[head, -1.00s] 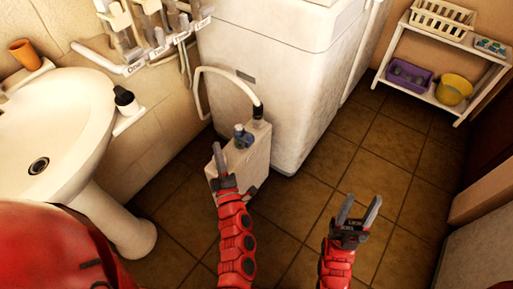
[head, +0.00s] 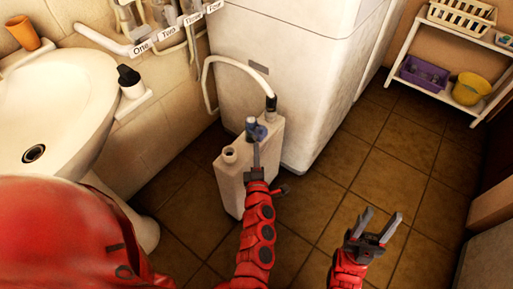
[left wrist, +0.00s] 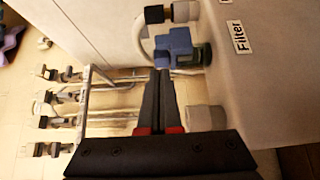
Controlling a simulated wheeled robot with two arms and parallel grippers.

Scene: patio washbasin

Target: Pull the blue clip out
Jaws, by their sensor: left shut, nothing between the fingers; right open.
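The blue clip (head: 259,131) sits on top of the white filter box (head: 230,188), between an open round spout and a hose fitting. In the left wrist view the blue clip (left wrist: 176,47) is a blocky piece against a dark fitting, just beyond my fingertips. My left gripper (head: 256,147) is shut and empty, its tips very close in front of the clip; I cannot tell whether they touch it. In the left wrist view the fingers (left wrist: 160,74) lie together. My right gripper (head: 382,216) is open and empty above the floor, right of the box.
A white hose (head: 230,62) runs from the box top towards the wall. A large white appliance (head: 290,85) stands behind the box. The washbasin (head: 75,120) is at left, with labelled pipes (head: 175,30) above. A shelf (head: 440,85) stands at back right. The tiled floor at right is clear.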

